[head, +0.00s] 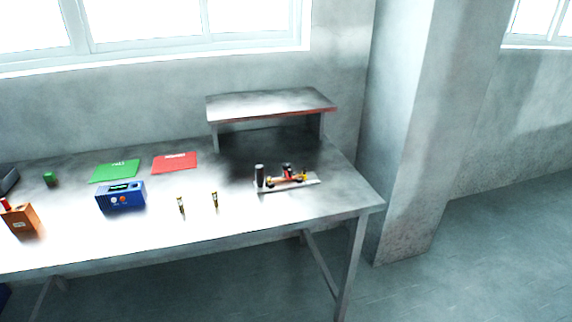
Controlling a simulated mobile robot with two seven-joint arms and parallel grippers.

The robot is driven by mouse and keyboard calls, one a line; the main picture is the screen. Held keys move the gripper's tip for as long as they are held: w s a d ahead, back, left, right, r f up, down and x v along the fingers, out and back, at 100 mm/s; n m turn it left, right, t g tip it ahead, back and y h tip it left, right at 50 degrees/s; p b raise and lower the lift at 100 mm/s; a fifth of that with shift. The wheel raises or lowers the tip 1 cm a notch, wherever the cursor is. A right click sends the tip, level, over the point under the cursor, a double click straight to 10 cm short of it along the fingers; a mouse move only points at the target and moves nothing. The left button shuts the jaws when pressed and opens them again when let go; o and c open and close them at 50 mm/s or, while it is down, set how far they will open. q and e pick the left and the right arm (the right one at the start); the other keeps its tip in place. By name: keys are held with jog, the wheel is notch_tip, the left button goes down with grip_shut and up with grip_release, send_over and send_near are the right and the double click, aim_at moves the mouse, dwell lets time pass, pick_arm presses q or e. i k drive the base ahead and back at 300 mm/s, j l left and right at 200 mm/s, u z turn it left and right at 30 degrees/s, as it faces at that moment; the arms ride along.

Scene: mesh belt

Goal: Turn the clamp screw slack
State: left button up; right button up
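A small fixture (287,185) with a pale base plate stands on the right part of the metal table. It carries a dark upright cylinder (259,175) at its left end and small red, yellow and black parts (290,174) toward its right. The clamp screw is probably among these parts, but they are too small to tell which one it is. Neither of my grippers shows in the head view.
The table (150,229) also holds a blue box (121,198), a green mat (115,171), a red mat (174,162), two small upright pieces (181,205) and an orange block (20,221). A raised shelf (270,102) stands behind the fixture. The table's front right is clear.

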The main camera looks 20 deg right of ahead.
aim_at(285, 166)
jog(key=l+u, duration=0.1)
jog(key=u, duration=0.3)
jog(key=l+u, duration=0.1)
jog(key=u, duration=0.35)
jog(key=l+u, duration=0.3)
jog(key=l, duration=0.15)
jog(key=l+u, duration=0.3)
jog(key=l, duration=0.15)
jog(key=k+l+u, duration=0.1)
jog(key=l, duration=0.35)
jog(key=k+l+u, duration=0.1)
jog(key=l, duration=0.3)
